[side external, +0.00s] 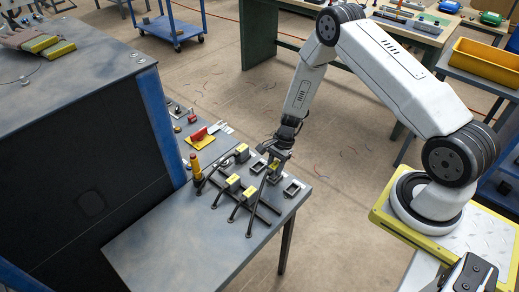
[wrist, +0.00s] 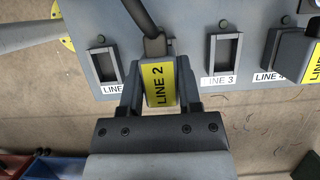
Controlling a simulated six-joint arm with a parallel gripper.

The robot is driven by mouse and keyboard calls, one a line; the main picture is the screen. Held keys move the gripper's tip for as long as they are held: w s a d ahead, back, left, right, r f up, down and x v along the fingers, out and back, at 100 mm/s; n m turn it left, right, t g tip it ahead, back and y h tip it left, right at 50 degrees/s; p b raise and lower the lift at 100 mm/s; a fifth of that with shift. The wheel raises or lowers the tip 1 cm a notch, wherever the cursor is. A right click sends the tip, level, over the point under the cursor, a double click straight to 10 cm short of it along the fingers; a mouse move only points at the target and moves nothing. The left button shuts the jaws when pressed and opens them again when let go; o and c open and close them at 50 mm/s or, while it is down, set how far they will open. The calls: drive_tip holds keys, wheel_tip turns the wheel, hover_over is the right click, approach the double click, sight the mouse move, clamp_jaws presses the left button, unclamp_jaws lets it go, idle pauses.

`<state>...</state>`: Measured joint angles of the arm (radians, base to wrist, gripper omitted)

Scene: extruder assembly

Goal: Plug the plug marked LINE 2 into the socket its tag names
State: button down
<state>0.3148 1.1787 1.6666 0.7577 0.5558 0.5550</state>
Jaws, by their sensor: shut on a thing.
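The plug marked LINE 2 (wrist: 157,73) is a grey block with a yellow tag and a dark cable at its far end. My gripper (wrist: 159,98) is shut on it, one finger at each side. In the side external view my gripper (side external: 275,167) holds it at the table's right part, between two sockets. In the wrist view an empty socket (wrist: 105,64) is left of the plug; its label reads LINE, with the number hidden by a finger. Another empty socket, marked LINE 3 (wrist: 226,55), is to the right. A LINE 4 label (wrist: 268,77) shows farther right.
A yellow-tagged plug (wrist: 300,55) stands by the LINE 4 label. Other yellow-tagged plugs (side external: 232,181) with dark cables lie on the grey table (side external: 190,245). A yellow and red post (side external: 196,168) and a red switch (side external: 199,134) stand to the left. The table's front area is clear.

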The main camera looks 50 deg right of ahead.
drive_tip(key=shift+f, duration=0.9)
idle(0.3)
drive_tip(key=shift+c, duration=1)
unclamp_jaws()
drive_tip(key=shift+v, duration=3.9)
